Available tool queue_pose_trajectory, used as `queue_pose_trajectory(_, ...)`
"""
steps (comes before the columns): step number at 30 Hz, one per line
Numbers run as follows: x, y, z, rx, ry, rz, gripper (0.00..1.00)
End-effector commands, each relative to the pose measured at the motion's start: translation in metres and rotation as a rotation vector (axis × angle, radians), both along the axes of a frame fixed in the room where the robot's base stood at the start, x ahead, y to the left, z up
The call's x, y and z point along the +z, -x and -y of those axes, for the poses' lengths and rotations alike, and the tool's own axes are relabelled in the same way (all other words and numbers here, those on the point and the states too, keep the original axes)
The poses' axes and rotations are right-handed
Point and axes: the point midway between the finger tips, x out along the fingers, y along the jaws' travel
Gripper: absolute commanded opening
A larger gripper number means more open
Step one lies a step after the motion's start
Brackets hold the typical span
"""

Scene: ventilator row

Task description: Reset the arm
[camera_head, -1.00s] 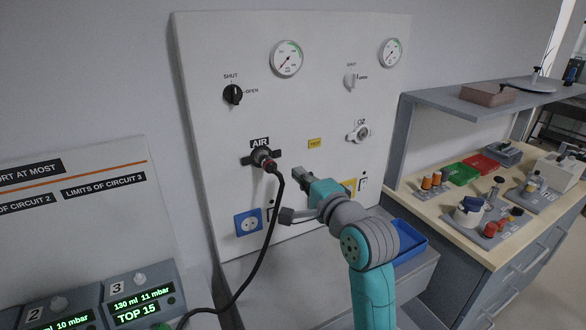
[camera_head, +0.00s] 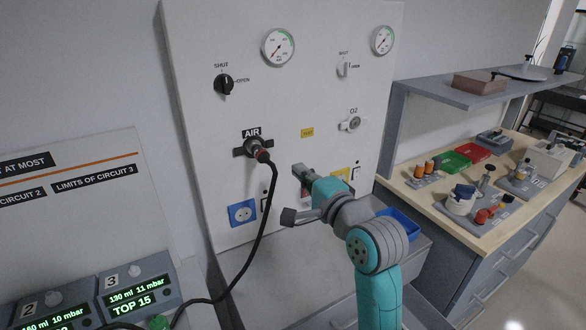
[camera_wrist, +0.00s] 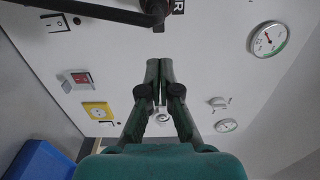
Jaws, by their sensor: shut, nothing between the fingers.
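My gripper (camera_head: 299,171) is in front of the white wall panel (camera_head: 290,105), right of and a little below the AIR socket. It is shut and empty, and its closed fingers (camera_wrist: 158,72) show in the middle of the wrist view. My arm rises from the lower right of the head view and bends at the wrist. A black hose with a red-ringed plug (camera_head: 262,156) is seated in the AIR socket. The O2 socket (camera_head: 351,123) holds no hose. The gripper's gap to the panel cannot be judged exactly.
The hose hangs left of my arm down to the ventilator units (camera_head: 137,287). A blue tray (camera_head: 398,224) stands behind my wrist. A wooden bench (camera_head: 430,190) with small trays and jars stands at right. Two valve knobs and gauges are higher on the panel.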

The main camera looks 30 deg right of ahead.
Motion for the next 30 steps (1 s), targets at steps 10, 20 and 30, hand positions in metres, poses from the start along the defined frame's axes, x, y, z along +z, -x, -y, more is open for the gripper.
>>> queue_pose_trajectory(10, -0.016, 0.004, -0.003, -0.003, 0.023, -0.010, 0.00)
queue_pose_trajectory(20, -0.115, 0.046, -0.025, -0.025, 0.225, -0.063, 0.00)
queue_pose_trajectory(30, -0.204, 0.119, -0.049, -0.029, 0.494, -0.126, 0.00)
